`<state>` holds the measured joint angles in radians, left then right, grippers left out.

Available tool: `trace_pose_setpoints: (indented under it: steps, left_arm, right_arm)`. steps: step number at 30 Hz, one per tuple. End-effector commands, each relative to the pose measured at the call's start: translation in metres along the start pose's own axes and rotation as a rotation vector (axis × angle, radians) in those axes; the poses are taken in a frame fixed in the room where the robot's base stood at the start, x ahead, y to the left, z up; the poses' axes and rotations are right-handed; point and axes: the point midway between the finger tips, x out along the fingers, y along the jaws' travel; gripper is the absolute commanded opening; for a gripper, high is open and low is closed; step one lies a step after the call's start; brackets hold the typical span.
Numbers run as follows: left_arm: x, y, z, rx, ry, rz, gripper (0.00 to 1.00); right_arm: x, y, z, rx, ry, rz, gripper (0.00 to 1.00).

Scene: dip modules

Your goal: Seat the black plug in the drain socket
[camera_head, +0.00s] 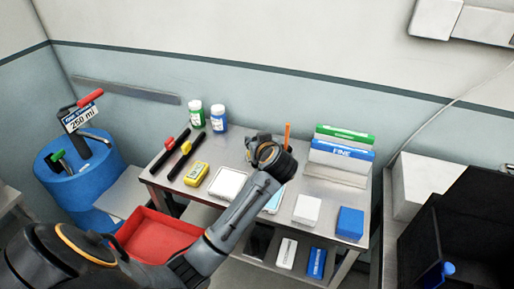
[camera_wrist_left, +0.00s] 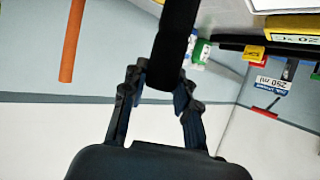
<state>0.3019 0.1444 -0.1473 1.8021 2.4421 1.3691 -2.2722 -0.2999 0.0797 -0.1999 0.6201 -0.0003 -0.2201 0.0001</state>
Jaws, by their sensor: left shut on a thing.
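My left gripper (camera_head: 262,146) is above the back middle of the metal table. In the left wrist view its two fingers (camera_wrist_left: 163,90) are shut on a long black thing (camera_wrist_left: 172,40), which runs from between the fingertips to the top edge of the picture. Whether this is the black plug I cannot tell, as its far end is out of view. In the head view the held thing is mostly hidden by the gripper. I cannot make out a drain socket. My right gripper is not in view.
The table (camera_head: 255,213) holds a red-banded rod (camera_head: 172,149), a yellow-banded rod (camera_head: 180,156), a yellow device (camera_head: 196,174), two bottles, a white tray (camera_head: 228,183), white and blue boxes and a file rack (camera_head: 336,178). A blue drum (camera_head: 95,190) stands left. A red tray (camera_head: 158,238) is below.

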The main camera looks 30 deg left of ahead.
Motion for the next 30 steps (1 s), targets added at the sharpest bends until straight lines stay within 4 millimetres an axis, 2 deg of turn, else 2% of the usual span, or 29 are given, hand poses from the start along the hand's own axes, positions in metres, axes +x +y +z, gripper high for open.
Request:
trace_pose_setpoints:
  steps: [4, 10, 22, 23, 24, 26, 30]
  left_arm:
    - [0.011, 0.003, 0.005, 0.001, -0.001, -0.002, 0.00]
    - [0.021, 0.002, 0.029, 0.002, -0.001, -0.001, 0.00]
    - [0.024, 0.003, 0.034, 0.001, 0.000, 0.000, 0.00]
    - [0.024, 0.003, 0.035, 0.001, 0.000, 0.000, 0.33]
    - [0.024, 0.003, 0.035, 0.000, 0.000, 0.000, 0.42]
    - [0.024, 0.003, 0.035, 0.000, 0.000, 0.000, 0.52]
    - [0.024, 0.003, 0.035, 0.000, 0.000, 0.000, 0.52]
  right_arm:
    - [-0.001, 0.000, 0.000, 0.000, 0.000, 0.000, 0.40]
    - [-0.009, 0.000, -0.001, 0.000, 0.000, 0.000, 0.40]
    - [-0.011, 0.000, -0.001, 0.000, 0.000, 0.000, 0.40]
    - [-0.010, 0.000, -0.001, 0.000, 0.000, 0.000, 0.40]
    - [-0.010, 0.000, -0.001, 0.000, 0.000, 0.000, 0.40]
    - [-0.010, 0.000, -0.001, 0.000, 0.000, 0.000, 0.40]
    - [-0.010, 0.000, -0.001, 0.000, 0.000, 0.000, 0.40]
